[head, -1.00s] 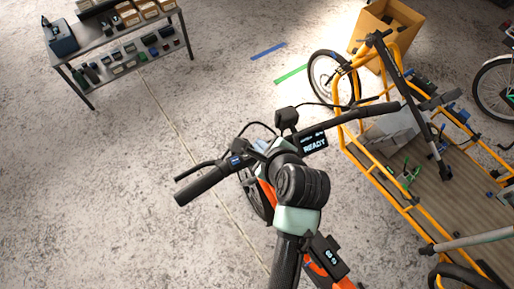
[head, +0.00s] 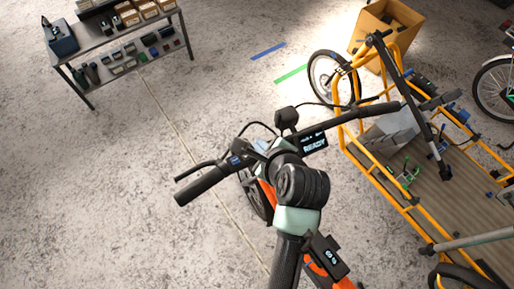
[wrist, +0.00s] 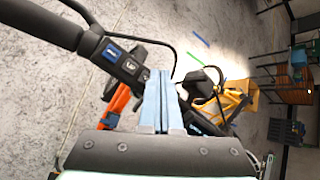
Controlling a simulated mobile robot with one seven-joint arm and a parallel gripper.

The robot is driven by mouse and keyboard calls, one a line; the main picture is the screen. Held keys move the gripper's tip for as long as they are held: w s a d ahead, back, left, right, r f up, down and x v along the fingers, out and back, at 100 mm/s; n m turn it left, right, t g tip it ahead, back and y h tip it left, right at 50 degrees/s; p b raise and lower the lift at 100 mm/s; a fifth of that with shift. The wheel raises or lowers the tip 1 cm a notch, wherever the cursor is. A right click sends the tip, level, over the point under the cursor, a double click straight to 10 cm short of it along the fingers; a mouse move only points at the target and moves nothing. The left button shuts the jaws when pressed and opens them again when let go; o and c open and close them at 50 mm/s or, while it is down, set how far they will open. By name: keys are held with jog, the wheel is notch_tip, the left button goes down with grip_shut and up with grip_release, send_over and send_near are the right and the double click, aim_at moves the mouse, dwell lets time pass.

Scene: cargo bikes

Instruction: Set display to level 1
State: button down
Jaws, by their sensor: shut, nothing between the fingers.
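The bike's dark display (head: 313,142) on the handlebar shows the large word READY, with smaller marks above it too small to read. A control pad (head: 236,160) with a blue button sits beside the left grip (head: 203,184). In the wrist view, the pad (wrist: 122,60) shows a blue button and a dark button with a white symbol. My gripper (wrist: 160,76) is shut and empty, its light blue fingers together. The fingertips are just right of the pad in the wrist view; I cannot tell whether they touch it. In the head view my arm hides most of the fingers.
A brake lever (head: 195,170) sticks out ahead of the left grip. An orange cargo frame (head: 372,170) with a wooden deck stands close on the right. A metal shelf table (head: 120,45) stands at the back left. The floor at left is clear.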

jog(key=shift+f, duration=0.1)
jog(key=shift+f, duration=0.35)
jog(key=shift+f, duration=0.45)
dwell(0.7)
dwell(0.3)
jog(key=shift+r+p, duration=0.9)
jog(key=shift+p, duration=0.3)
jog(key=shift+r+p, duration=0.1)
jog(key=shift+p, duration=0.25)
jog(key=shift+f, duration=0.25)
jog(key=shift+f, duration=0.3)
